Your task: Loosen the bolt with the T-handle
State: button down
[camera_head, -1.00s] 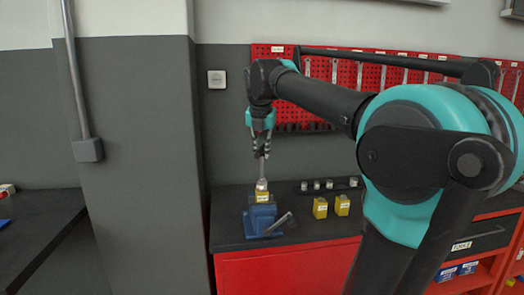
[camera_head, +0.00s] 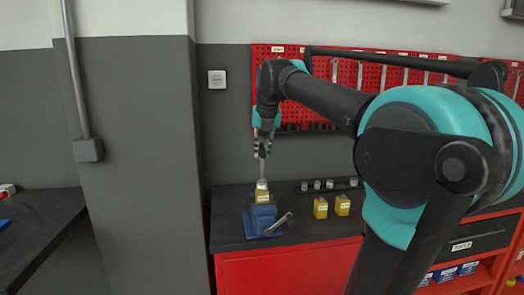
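My gripper (camera_head: 263,150) points straight down over the left part of the workbench, with its fingers around the upper part of the T-handle (camera_head: 263,170). The T-handle's grey shaft stands upright below the fingers. Its lower end meets the top of a yellow block (camera_head: 263,196), which sits in a blue vise (camera_head: 259,220). The bolt is hidden at the foot of the T-handle. The fingers are too small to tell whether they are closed on the handle.
Two yellow blocks (camera_head: 320,208) (camera_head: 342,205) stand right of the vise. Behind them is a dark rail with several grey sockets (camera_head: 317,184). A vise lever (camera_head: 279,224) sticks out to the right. A red tool pegboard (camera_head: 345,90) hangs behind my arm.

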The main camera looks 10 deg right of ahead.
jog(key=shift+m, duration=0.5)
jog(key=shift+r, duration=0.95)
dwell(0.6)
jog(key=shift+r, duration=2.15)
